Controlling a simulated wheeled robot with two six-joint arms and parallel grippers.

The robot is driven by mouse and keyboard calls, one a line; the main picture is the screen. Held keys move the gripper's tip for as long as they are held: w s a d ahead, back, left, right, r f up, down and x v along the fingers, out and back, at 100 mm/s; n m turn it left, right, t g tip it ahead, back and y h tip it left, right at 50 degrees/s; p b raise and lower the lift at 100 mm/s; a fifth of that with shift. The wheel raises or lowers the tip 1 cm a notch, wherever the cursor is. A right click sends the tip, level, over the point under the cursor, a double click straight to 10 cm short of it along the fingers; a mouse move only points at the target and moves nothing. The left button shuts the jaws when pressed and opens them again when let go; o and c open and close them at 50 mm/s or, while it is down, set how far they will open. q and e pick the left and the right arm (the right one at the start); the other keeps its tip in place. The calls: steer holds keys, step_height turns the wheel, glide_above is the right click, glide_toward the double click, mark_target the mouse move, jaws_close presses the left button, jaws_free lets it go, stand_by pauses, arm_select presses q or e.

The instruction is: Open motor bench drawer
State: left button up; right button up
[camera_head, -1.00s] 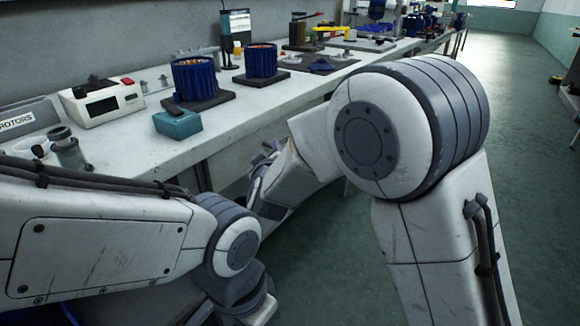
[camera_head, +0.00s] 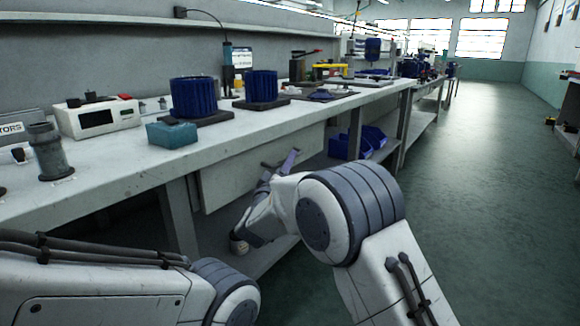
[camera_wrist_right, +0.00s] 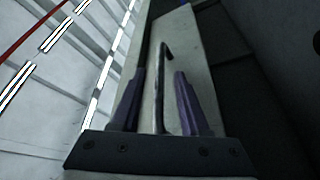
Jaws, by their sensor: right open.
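The motor bench drawer has a pale grey front (camera_head: 222,187) under the bench top in the head view. It looks closed, below the bench edge. My right gripper (camera_head: 279,164) is in front of the drawer front, at its right part. In the right wrist view the drawer front (camera_wrist_right: 184,42) lies ahead, with a dark bar handle (camera_wrist_right: 160,88) running lengthwise on it. The open fingers of my right gripper (camera_wrist_right: 158,78) stand one on each side of the handle, with gaps visible. My left arm shows at the lower left, but its gripper is out of view.
The bench top (camera_head: 105,165) holds blue motor stators (camera_head: 193,97), a teal block (camera_head: 172,134), a white meter (camera_head: 97,117) and a grey cylinder (camera_head: 50,152). Blue bins (camera_head: 345,146) sit on a shelf beyond the drawer. The floor aisle (camera_head: 470,190) at right is clear.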

steer(key=shift+x, duration=1.15)
jaws_close()
stand_by(0.6)
